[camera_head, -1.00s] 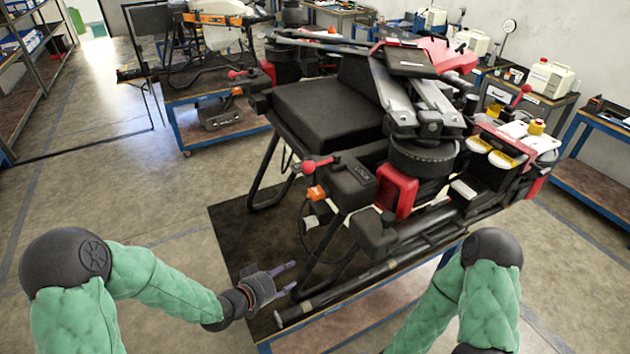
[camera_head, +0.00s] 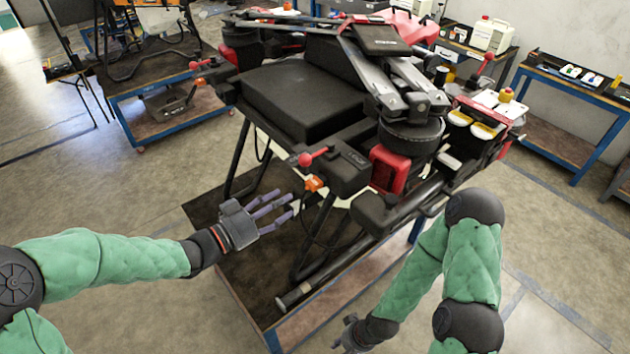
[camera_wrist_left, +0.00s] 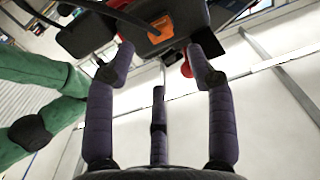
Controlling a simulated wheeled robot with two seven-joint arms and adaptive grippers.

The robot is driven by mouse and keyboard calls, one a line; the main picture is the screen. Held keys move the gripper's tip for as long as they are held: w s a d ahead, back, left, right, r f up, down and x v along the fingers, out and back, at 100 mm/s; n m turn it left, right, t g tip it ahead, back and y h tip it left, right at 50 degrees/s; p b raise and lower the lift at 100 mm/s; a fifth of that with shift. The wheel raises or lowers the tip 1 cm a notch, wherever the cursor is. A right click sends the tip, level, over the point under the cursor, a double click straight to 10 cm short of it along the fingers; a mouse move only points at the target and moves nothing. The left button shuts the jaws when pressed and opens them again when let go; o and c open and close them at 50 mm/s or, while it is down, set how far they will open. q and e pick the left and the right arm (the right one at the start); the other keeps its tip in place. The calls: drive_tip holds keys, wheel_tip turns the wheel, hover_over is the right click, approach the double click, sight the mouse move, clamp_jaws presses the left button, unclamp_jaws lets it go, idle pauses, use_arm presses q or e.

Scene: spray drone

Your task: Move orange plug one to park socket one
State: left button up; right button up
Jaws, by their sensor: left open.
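The orange plug (camera_head: 314,183) sits at the lower left of a dark box on the drone's near arm, below a red-knobbed lever. In the left wrist view the orange plug (camera_wrist_left: 160,29) shows above and ahead of my fingertips, on the underside of that dark box. My left gripper (camera_head: 283,207) is open and empty, just left of and below the plug, with a gap between them. My right gripper (camera_head: 352,335) is low at the bottom, right of the table; its fingers are mostly hidden. I cannot make out which part is park socket one.
The folded drone (camera_head: 310,95) fills the middle, on a blue-framed table (camera_head: 245,290). Its landing leg (camera_head: 312,240) and a thin cable stand right of my left gripper. The red-knobbed lever (camera_head: 307,158) sticks out above the plug.

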sight(308, 188)
use_arm(q)
drive_tip(key=shift+b+x, duration=0.65)
drive_tip(key=shift+x, duration=3.85)
drive_tip(key=shift+c, duration=0.3)
drive_tip(key=shift+a, duration=0.1)
clamp_jaws()
drive_tip(key=shift+f, duration=0.1)
drive_tip(key=shift+v, duration=0.95)
drive_tip(key=shift+s+a, duration=0.25)
drive_tip(key=shift+a, duration=0.1)
drive_tip(key=shift+v, duration=1.6)
